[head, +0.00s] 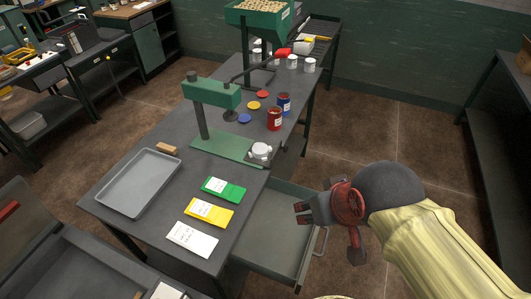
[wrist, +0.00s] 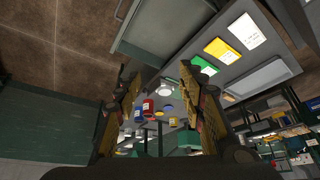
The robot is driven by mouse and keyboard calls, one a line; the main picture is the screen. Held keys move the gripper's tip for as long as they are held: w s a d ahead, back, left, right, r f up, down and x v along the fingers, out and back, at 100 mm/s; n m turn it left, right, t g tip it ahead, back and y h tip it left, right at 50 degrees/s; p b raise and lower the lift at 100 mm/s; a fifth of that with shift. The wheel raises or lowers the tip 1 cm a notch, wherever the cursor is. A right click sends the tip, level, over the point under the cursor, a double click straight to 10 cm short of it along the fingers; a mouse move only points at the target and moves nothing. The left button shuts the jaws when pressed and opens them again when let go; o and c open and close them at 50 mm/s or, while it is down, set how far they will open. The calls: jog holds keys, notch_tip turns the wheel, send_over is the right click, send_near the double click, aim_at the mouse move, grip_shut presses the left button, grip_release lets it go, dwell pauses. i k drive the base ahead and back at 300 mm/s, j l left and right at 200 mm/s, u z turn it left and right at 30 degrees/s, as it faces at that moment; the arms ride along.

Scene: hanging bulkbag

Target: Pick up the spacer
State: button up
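Nothing in view is plainly marked as the spacer. A small brown block (head: 167,148) lies on the grey workbench by the far corner of the tray; I cannot tell whether it is the spacer. A round pale piece (head: 261,151) sits at the near right end of the green press base; it also shows in the wrist view (wrist: 166,88). My gripper (head: 300,211) is over the open drawer at the bench's right side, well apart from both. In the wrist view my gripper (wrist: 158,73) has its fingers spread, with nothing held between them.
A grey tray (head: 141,182) and green (head: 223,189), yellow (head: 209,212) and white (head: 193,238) packets lie on the bench. The green press (head: 211,92) stands behind, with red (head: 275,119) and blue (head: 284,103) cans beyond. The open drawer (head: 278,228) juts out right.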

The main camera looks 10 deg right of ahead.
aim_at(260, 150)
jog(key=i+l+u, duration=0.15)
jog(key=l, duration=0.2)
jog(key=i+l+u, duration=0.1)
jog(key=l, duration=0.25)
jog(key=i+l+u, duration=0.15)
jog(key=l, duration=0.25)
jog(key=i+l+u, duration=0.15)
jog(key=l, duration=0.25)
jog(key=i+l+u, duration=0.1)
jog(key=i+l, duration=0.15)
jog(key=l, duration=0.15)
